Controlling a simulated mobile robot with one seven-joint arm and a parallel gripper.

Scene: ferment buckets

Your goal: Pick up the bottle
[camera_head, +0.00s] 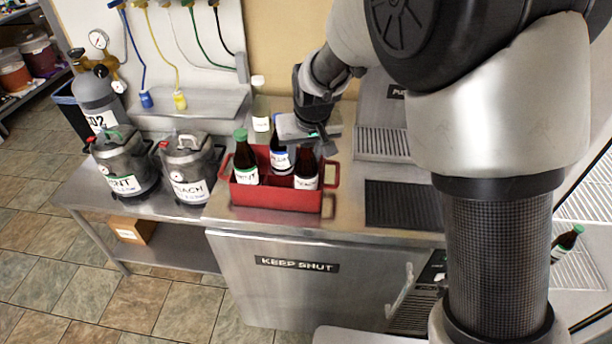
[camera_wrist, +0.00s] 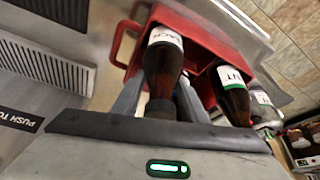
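A red caddy (camera_head: 278,197) on the steel counter holds dark bottles. The right bottle (camera_head: 306,172) has a white label, seemingly PEACH; it shows large in the wrist view (camera_wrist: 163,65). A green-capped bottle (camera_head: 244,160) labelled MINT stands at the left; it also shows in the wrist view (camera_wrist: 233,95). My gripper (camera_head: 318,143) is low over the caddy's right side. In the wrist view its fingers (camera_wrist: 160,98) lie either side of the PEACH bottle's neck and appear open. Contact cannot be told.
Two kegs (camera_head: 188,168) stand left of the caddy. A small white-labelled bottle (camera_head: 260,112) is behind it. A dark drip mat (camera_head: 402,204) and a dispenser grate (camera_head: 382,143) lie right. Another green-capped bottle (camera_head: 566,242) is far right.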

